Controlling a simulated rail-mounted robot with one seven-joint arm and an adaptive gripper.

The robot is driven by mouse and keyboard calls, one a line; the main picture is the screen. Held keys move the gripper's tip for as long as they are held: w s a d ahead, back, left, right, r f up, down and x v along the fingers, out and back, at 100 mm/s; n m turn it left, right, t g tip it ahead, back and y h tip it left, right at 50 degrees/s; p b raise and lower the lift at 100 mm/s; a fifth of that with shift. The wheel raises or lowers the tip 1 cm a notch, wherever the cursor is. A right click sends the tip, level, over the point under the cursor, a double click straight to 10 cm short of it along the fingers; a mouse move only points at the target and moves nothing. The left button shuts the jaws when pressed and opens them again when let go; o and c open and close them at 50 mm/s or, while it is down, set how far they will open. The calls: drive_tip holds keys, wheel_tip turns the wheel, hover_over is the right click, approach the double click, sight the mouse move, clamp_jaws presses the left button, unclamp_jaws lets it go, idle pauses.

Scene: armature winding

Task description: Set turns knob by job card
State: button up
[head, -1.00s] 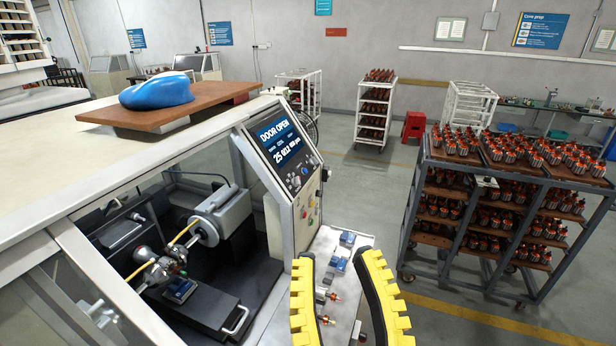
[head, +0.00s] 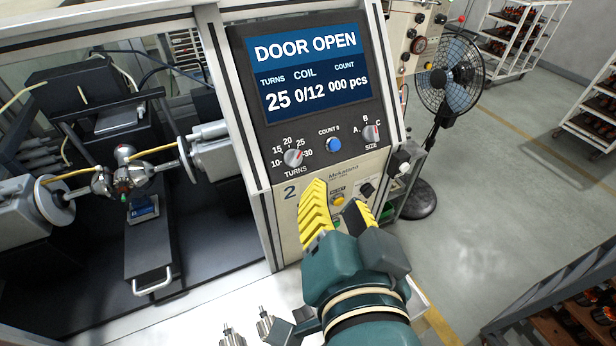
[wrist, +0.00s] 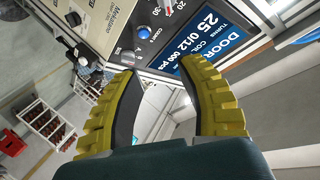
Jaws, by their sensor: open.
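The turns knob (head: 293,157) is a grey dial with a red mark on the lower left of the machine's control panel (head: 328,200). Its scale reads 10 to 30, and its mark points up and right, near 25. The display (head: 307,72) above reads DOOR OPEN, turns 25, coil 0/12, count 000 pcs. My gripper (head: 335,194), with yellow ribbed fingers, is open and empty, below and right of the knob and apart from it. In the wrist view, the open fingers (wrist: 158,68) point toward the panel, and the knob is partly cut off at the top edge. I see no job card.
A blue count button (head: 333,145) and the size knob (head: 371,132) sit right of the turns knob. The open winding bay lies left. A fan (head: 450,75) stands right.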

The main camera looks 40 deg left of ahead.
sight(296, 161)
drive_tip(key=shift+g, duration=0.7)
drive_tip(key=s+x, duration=0.1)
drive_tip(key=x, duration=0.4)
drive_tip(key=a+p+x, duration=0.1)
drive_tip(key=x, duration=0.5)
drive_tip(key=s+p+x, duration=0.1)
drive_tip(key=x, duration=0.5)
drive_tip(key=shift+s+a+f, duration=0.35)
drive_tip(key=shift+f, duration=0.05)
drive_tip(key=shift+d, duration=0.1)
clamp_jaws()
